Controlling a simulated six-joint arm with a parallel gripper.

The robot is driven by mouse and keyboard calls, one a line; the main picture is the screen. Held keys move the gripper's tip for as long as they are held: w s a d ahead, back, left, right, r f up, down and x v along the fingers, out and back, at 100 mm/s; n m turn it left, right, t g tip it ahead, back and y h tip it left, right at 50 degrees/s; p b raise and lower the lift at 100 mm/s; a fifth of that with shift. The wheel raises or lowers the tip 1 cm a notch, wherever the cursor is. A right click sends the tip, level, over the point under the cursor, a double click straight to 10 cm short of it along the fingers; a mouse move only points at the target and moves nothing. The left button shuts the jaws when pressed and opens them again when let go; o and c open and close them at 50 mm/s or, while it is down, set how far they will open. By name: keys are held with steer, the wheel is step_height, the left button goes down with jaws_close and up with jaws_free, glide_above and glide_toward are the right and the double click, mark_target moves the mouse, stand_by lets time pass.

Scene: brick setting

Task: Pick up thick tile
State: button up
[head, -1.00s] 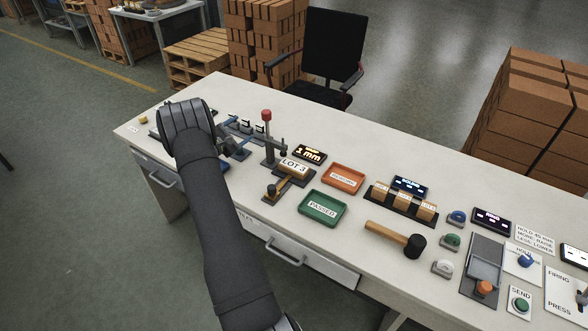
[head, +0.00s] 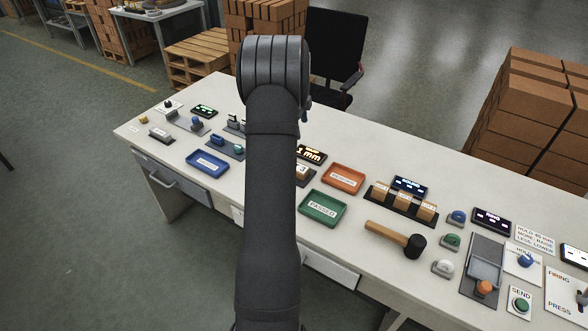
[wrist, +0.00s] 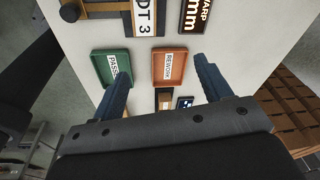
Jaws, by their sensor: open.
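Several tan tiles with LOT labels stand in a dark rack (head: 402,203) right of the trays in the head view; I cannot tell which tile is the thick one. One tan tile (wrist: 165,97) of the rack shows between my fingers in the wrist view. Another tile labelled LOT 3 (wrist: 145,14) lies on a dark gauge at the top of the wrist view; in the head view my arm mostly hides it. My gripper (wrist: 163,68) is open and empty, its fingers framing the orange REWORK tray (wrist: 168,77) from above.
A green PASSED tray (head: 323,208) and the orange tray (head: 343,178) lie left of the rack. A mallet (head: 396,237) lies in front of it. A blue tray (head: 207,163) is at left. Buttons and a press crowd the right end.

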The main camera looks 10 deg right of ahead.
steer(key=f+m, duration=0.1)
steer(key=f, duration=0.4)
steer(key=f+m+y, duration=0.1)
steer(key=f, duration=0.5)
steer(key=s+a+f+m, duration=0.1)
steer(key=f, duration=0.5)
steer(key=shift+f+y, duration=0.1)
steer(key=shift+y, duration=0.3)
steer(key=c, duration=1)
steer(key=shift+c, duration=0.7)
